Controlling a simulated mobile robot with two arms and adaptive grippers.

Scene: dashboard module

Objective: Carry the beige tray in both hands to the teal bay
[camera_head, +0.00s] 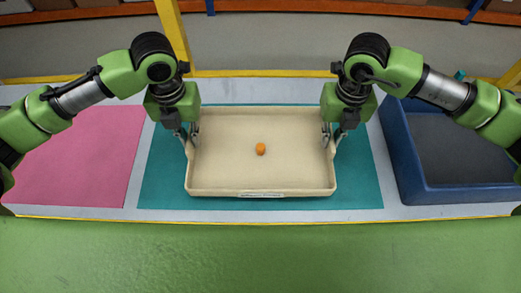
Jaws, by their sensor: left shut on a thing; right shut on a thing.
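The beige tray (225,180) is in the middle of the head view, over the teal bay (160,185), which shows on both sides of it and along its front. The tray looks level; I cannot tell whether it rests on the bay or is just above it. A small orange object (260,149) lies inside the tray near its middle. My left gripper (188,140) is shut on the tray's left wall. My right gripper (331,141) is shut on the tray's right wall.
A pink bay (80,160) lies to the left on the same pale table. A blue bin (455,192) with a dark inside stands to the right. A yellow post and rail (260,73) are behind the table.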

